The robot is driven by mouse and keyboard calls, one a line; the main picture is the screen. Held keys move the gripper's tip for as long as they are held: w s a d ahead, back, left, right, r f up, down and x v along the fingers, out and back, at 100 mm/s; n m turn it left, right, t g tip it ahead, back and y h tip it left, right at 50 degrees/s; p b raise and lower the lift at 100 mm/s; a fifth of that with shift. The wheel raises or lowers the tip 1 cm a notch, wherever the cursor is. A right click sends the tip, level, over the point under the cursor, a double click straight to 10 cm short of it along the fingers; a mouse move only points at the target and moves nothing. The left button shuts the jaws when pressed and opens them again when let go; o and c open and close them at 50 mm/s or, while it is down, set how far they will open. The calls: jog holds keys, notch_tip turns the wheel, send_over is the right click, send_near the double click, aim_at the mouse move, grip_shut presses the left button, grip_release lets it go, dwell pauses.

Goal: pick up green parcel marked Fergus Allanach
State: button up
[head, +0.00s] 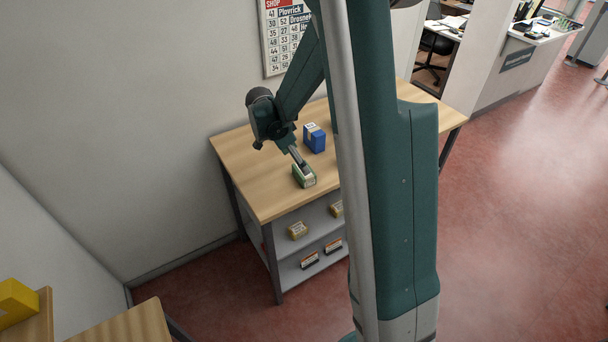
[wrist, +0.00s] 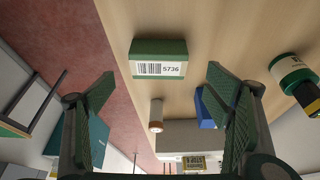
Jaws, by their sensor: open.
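A green parcel (head: 304,177) with a pale label stands near the front left of the wooden counter (head: 245,170). In the wrist view the green parcel (wrist: 158,47) shows a white label with a barcode and "5736". No name can be read on it. My gripper (head: 299,160) is just above the parcel in the head view. In the wrist view my gripper (wrist: 161,74) is open and empty, with one finger to each side of the parcel's line. The parcel appears centred ahead of the fingertips, and no contact shows.
A blue parcel (head: 314,138) stands behind the green one; it is partly hidden by a finger in the wrist view (wrist: 204,109). A green-and-white cylinder (wrist: 290,72) shows at right in the wrist view.

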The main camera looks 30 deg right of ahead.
jog(key=shift+x, duration=1.1)
jog(key=shift+x, duration=2.55)
jog(key=shift+s+a, duration=0.1)
jog(key=shift+s, duration=0.05)
jog(key=c, duration=1.1)
jog(key=shift+o, duration=0.2)
jog(key=shift+r, duration=4.95)
